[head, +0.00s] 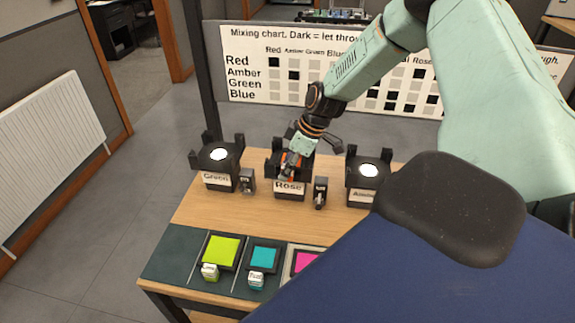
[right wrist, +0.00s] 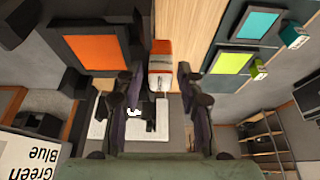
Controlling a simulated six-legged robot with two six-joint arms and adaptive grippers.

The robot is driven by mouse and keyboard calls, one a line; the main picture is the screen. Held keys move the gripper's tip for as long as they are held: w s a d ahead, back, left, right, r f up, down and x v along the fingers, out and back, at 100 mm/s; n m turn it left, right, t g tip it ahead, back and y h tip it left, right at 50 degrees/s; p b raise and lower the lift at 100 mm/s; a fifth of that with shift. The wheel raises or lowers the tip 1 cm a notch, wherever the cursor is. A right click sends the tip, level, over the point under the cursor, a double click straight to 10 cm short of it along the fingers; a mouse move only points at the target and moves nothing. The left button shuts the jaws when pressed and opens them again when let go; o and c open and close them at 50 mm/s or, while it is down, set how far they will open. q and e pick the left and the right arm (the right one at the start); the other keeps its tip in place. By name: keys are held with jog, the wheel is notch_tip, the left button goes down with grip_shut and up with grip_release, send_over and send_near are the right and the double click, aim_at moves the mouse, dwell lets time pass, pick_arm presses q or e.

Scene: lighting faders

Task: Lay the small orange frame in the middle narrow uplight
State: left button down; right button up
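Three dark uplights with upright corner posts stand in a row on the wooden table in the head view. The middle uplight (head: 290,190) is labelled Rose. The small orange frame (right wrist: 88,48) shows as an orange sheet in a dark border, and a bit of orange (head: 287,157) shows at the middle uplight in the head view. Its orange and white tab (right wrist: 161,60) lies between the fingers of my right gripper (head: 294,158), with space on both sides. The gripper is open around the tab. It hides much of the frame in the head view, so I cannot tell if it lies flat.
The Green uplight (head: 215,181) is to the left and the Amber uplight (head: 361,193) to the right. Small dark fixtures (head: 247,181) stand between them. Lime (head: 221,250), teal (head: 263,257) and pink (head: 304,262) frames lie at the front. A mixing chart (head: 265,75) stands behind.

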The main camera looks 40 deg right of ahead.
jog(key=shift+o, duration=0.6)
jog(key=w+a+r+p+v, duration=0.1)
jog(key=p+v, duration=0.8)
jog(key=v, duration=0.9)
jog(key=shift+w+a+r, duration=0.3)
dwell(0.4)
jog(key=shift+s+f, duration=0.1)
jog(key=shift+f, duration=0.05)
